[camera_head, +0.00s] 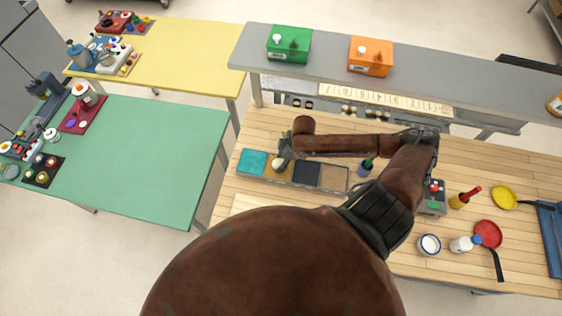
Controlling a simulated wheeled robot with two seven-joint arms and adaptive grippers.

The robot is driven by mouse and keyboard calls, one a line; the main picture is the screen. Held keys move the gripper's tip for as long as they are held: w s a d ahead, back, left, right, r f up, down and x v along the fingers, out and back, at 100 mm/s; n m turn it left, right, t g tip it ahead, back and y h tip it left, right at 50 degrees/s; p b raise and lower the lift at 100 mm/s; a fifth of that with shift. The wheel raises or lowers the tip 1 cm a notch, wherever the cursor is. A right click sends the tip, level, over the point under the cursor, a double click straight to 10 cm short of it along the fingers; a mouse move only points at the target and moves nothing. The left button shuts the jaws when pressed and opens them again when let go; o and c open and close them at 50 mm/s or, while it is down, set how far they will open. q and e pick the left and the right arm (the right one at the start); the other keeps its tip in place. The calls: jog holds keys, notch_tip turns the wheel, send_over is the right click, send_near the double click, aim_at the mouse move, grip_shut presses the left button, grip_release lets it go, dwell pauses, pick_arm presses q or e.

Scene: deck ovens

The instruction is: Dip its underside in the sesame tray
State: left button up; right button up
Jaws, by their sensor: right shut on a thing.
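A row of shallow trays lies on the wooden table: a teal one (252,161), a dark one (306,172) and a tan, sesame-coloured one (334,178) at its right end. My right gripper (284,150) points down over the left part of this row, between the teal and dark trays. It is shut on a small greyish-beige thing (282,163), mostly hidden by the gripper. I cannot tell whether that thing touches the tray below it. The tan tray is to the right of the gripper. My left gripper is not in view.
My brown arm covers the front middle. A red pan (488,234), white bowl (429,244) and white bottle (461,244) lie farther right. A grey shelf (330,62) with green (289,45) and orange (371,57) boxes runs behind.

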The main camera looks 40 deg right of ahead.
jog(key=shift+f, duration=0.45)
dwell(0.6)
jog(key=shift+s+f+p, duration=0.1)
jog(key=shift+f+p, duration=0.05)
jog(key=shift+p, duration=0.15)
dwell(1.9)
notch_tip(320, 180, up, 6)
jog(key=p, duration=0.5)
jog(key=shift+f+p, duration=0.2)
jog(key=shift+p, duration=0.2)
jog(key=shift+r+p, duration=0.5)
jog(key=shift+r, duration=0.8)
